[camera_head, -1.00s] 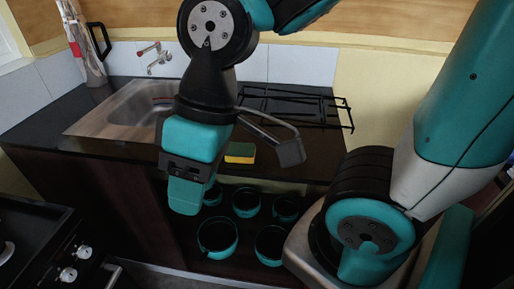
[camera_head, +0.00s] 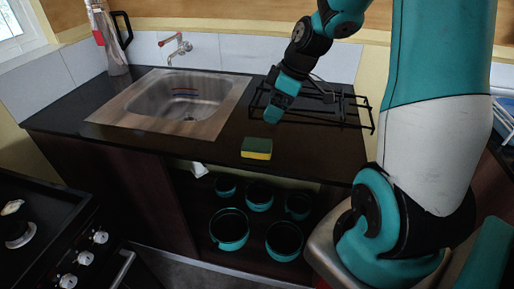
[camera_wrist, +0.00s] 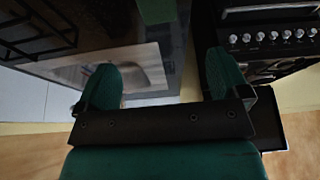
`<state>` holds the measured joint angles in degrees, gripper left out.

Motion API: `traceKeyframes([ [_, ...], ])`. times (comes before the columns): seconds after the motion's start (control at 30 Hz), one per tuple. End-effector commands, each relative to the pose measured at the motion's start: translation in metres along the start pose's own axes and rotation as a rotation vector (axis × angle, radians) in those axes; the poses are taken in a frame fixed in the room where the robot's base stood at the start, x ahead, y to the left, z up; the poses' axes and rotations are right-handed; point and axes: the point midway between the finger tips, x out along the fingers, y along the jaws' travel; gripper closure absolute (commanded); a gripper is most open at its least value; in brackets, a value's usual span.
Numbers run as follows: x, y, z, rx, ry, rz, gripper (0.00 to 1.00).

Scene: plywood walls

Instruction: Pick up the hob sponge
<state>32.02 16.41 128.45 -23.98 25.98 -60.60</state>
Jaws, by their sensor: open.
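The hob sponge (camera_head: 257,148), green on top with a yellow layer below, lies on the dark countertop near its front edge, between the sink and the hob. In the wrist view a green patch at the top edge looks like the sponge (camera_wrist: 157,10), cut off by the frame. My gripper (camera_head: 284,98) is above the counter by the left side of the hob, behind and apart from the sponge. In the wrist view my gripper (camera_wrist: 162,78) shows its two green fingers spread wide with nothing between them.
A metal sink (camera_head: 180,100) with a tap (camera_head: 176,48) is to the left. The black hob grate (camera_head: 335,108) is at the right. Several teal pots (camera_head: 229,229) stand on the shelf below. A stove (camera_head: 60,235) is at the lower left. Counter around the sponge is clear.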

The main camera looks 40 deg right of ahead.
Motion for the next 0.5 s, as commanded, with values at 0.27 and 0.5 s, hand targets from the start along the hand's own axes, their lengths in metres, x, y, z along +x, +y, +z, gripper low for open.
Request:
traceKeyframes([
  [0.27, 0.064, -0.003, -0.001, -0.001, -0.003, -0.01, 0.06],
  [0.5, 0.097, -0.002, -0.001, -0.001, -0.002, -0.004, 0.06],
])
